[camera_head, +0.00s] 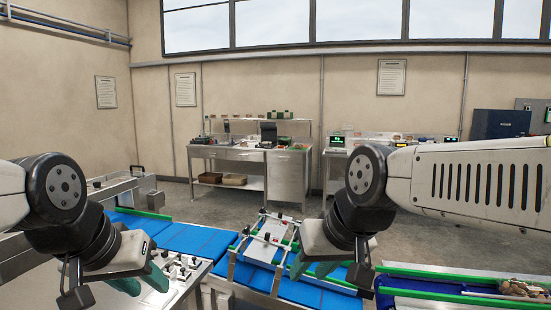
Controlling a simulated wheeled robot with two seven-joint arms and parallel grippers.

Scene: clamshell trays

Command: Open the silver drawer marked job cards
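A silver steel workbench (291,176) stands against the back wall, across the room. Drawer fronts (228,154) run under its top on the left, and a taller silver front (286,178) is on its right. They look shut. Any job cards marking is too small to read. My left gripper (141,283) is at lower left above a steel panel, its green fingers apart and empty. My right gripper (312,268) is right of centre above the blue conveyor, its green fingers apart and seemingly empty. Both are far from the workbench.
Blue conveyors (190,238) with green rails and a steel panel with knobs (184,271) lie in front of me, between me and the workbench. Grey floor (225,205) is clear beyond them. Another bench with displays (338,142) stands right of the workbench.

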